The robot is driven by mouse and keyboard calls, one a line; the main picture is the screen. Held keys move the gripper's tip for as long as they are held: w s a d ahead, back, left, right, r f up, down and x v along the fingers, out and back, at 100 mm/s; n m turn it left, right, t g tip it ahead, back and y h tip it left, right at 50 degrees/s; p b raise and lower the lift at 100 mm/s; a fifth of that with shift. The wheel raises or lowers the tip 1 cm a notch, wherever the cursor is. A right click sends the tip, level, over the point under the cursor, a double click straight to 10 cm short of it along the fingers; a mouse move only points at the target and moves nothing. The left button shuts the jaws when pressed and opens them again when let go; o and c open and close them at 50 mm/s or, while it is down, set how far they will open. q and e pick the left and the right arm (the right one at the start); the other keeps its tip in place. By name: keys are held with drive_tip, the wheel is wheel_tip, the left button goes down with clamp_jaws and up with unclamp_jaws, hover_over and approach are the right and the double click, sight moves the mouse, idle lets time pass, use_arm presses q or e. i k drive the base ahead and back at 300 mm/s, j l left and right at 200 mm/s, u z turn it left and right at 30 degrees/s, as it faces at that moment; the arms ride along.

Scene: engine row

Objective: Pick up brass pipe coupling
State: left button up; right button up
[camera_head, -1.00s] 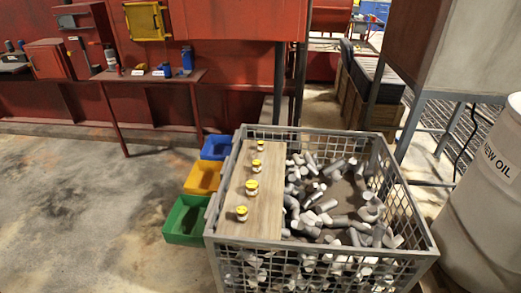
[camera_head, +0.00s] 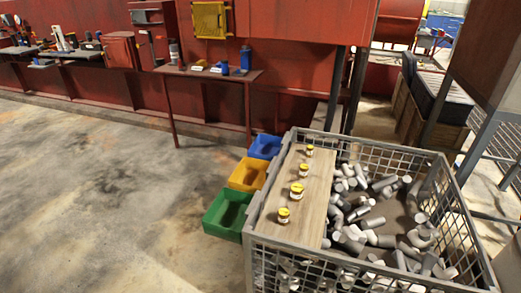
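I cannot make out a brass pipe coupling for certain. A grey wire-mesh crate (camera_head: 372,143) stands at the lower right, with many grey and whitish pipe pieces (camera_head: 362,232) piled in it. A wooden board (camera_head: 318,185) lies across the crate's left side. Several small yellow-topped items stand in a row on it: one (camera_head: 309,150) at the far end, others (camera_head: 303,169) nearer, and one (camera_head: 283,215) at the near end. They look like white jars with yellow caps. Neither of my grippers shows.
Blue (camera_head: 265,146), yellow (camera_head: 247,175) and green (camera_head: 227,213) bins sit along the crate's left side. A red shelf table (camera_head: 207,76) holding small items stands by the red wall. Open stained floor (camera_head: 100,200) lies to the left. Grey metal legs (camera_head: 478,140) stand at right.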

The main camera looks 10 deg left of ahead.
sight(310, 149)
drive_tip(key=j+u, duration=0.1)
drive_tip(key=u, duration=1.65)
drive_tip(key=i+j, duration=0.1)
drive_tip(key=i, duration=0.6)
drive_tip(key=i+j+z, duration=0.15)
drive_tip(key=i, duration=0.5)
drive_tip(key=i+l+z, duration=0.1)
drive_tip(key=i+z, duration=0.2)
drive_tip(key=i, duration=0.3)
drive_tip(key=i+z, duration=0.3)
drive_tip(key=i, duration=0.3)
drive_tip(key=i+j+z, duration=0.3)
drive_tip(key=i, duration=0.3)
drive_tip(key=i+l, duration=0.1)
drive_tip(key=i, duration=0.7)
drive_tip(key=i+l+z, duration=0.15)
drive_tip(key=i, duration=0.6)
drive_tip(key=i+z, duration=0.2)
drive_tip(key=i, duration=0.2)
drive_tip(key=i+j+z, duration=0.45)
drive_tip(key=i, duration=0.3)
drive_tip(key=l+z, duration=0.15)
drive_tip(key=z, duration=1.6)
